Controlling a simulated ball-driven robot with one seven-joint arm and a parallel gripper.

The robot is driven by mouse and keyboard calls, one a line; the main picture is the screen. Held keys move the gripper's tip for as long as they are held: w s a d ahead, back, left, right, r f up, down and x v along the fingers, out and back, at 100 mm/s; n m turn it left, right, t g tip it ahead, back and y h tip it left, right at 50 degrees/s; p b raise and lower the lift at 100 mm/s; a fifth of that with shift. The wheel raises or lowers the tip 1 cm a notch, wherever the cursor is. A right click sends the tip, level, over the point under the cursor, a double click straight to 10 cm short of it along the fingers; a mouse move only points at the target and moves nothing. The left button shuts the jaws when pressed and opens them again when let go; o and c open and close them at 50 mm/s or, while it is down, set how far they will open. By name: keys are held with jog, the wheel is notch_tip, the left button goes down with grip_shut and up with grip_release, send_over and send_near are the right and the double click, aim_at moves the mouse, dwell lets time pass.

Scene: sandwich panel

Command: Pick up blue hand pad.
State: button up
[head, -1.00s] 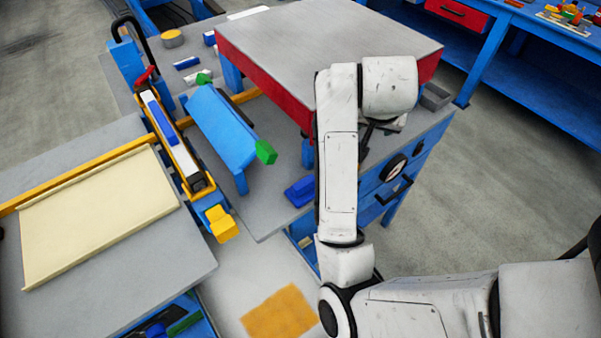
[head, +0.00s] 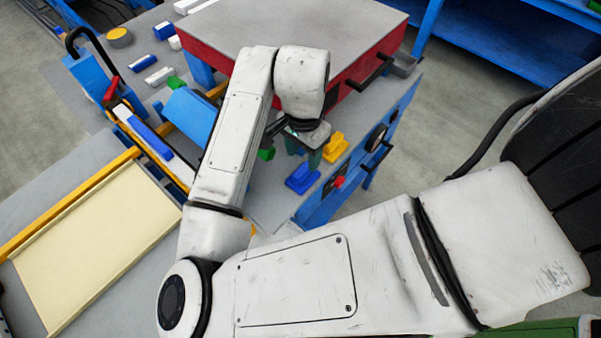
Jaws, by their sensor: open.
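The blue hand pad (head: 302,179) lies on the grey bench top near its front edge, to the right of the blue roller-like part. It is a small blue block with a raised middle. My gripper (head: 305,156) points down just above and behind the blue pad in the picture. Its dark greenish fingers are apart, and I see nothing between them. The exact gap between the fingertips and the pad cannot be told.
A yellow pad (head: 335,148) lies close to the right of my gripper. A red button (head: 339,182) is on the bench's front edge. A raised red-sided table (head: 360,68) stands behind. A cream sheet (head: 95,245) lies at left.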

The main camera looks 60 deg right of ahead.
aim_at(303, 170)
jog(key=shift+d+f+p, duration=0.15)
jog(key=shift+f+p, duration=0.5)
jog(key=shift+f, duration=2.55)
grip_shut()
